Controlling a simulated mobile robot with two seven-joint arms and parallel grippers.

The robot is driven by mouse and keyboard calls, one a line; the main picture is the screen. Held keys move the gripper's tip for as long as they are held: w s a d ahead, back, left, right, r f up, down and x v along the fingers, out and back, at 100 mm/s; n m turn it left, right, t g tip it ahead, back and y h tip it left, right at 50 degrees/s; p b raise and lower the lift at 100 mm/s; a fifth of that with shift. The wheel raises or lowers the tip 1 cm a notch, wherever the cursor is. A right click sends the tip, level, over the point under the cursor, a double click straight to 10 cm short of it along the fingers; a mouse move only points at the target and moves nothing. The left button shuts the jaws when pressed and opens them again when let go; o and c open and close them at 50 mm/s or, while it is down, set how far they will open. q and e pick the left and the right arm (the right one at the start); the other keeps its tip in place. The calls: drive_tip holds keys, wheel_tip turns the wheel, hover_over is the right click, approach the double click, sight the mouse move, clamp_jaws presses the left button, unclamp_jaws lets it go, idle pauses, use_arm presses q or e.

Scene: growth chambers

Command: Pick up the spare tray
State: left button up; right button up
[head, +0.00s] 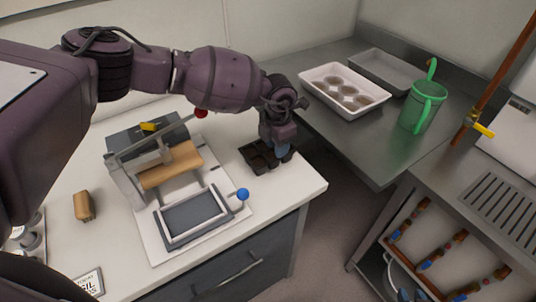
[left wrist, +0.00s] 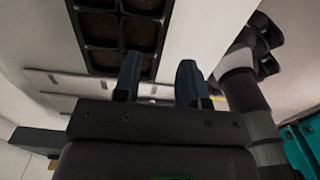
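A small black tray with several square cells (head: 258,157), which I take for the spare tray, sits on the white counter near its right corner. Its cells look filled with something brown in the left wrist view (left wrist: 120,45). My left gripper (head: 282,151) points down at the tray's right edge. In the left wrist view its two fingers (left wrist: 158,78) are apart, and the tray's side wall appears between them. I cannot tell whether they touch it. The gripper and forearm hide part of the tray's right side. My right gripper is not in view.
A press-like device (head: 160,165) with a blue-knobbed grey frame (head: 195,217) stands left of the tray. A brown block (head: 84,205) lies further left. Across a gap, a steel bench holds a white tray (head: 368,107), a grey tray (head: 405,84) and a green watering can (head: 422,108).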

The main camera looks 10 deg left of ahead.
sight(268, 154)
use_arm(q)
drive_tip(key=shift+d+f, duration=0.15)
drive_tip(key=shift+f, duration=2.1)
clamp_jaws()
